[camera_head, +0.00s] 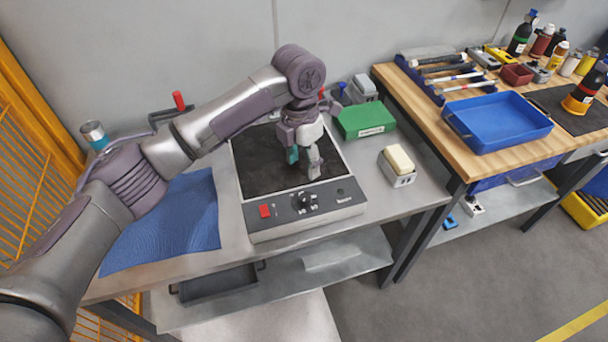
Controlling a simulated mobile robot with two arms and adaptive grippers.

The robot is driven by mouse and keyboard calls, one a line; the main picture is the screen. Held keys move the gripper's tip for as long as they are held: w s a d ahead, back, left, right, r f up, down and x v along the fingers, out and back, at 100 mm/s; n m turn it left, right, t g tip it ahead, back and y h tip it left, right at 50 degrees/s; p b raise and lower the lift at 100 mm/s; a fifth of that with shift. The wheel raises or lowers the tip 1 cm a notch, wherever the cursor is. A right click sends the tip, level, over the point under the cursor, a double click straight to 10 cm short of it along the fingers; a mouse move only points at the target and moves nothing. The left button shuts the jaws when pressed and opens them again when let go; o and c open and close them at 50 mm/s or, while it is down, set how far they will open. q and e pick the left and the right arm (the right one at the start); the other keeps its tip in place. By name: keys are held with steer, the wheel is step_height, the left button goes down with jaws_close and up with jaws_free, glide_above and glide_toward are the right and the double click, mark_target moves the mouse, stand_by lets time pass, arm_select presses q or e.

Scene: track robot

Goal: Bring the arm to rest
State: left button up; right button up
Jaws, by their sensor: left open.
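My left arm comes in from the left and reaches over the grey workbench (232,243). My left gripper (303,163) points down above the black plate of a bench device (248,176). Its fingers are apart, and I see nothing held between them. One finger looks teal and the other grey. I cannot tell whether the fingertips touch the plate. My right gripper does not show.
A blue cloth (175,225) lies left of the device. A green box (366,121) and a cream block in a grey holder (398,163) stand to its right. A wooden-topped table (440,108) with a blue tray (497,122) stands further right. Yellow fencing (32,160) borders the left.

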arm_select(q)
steer(key=shift+r, duration=0.55)
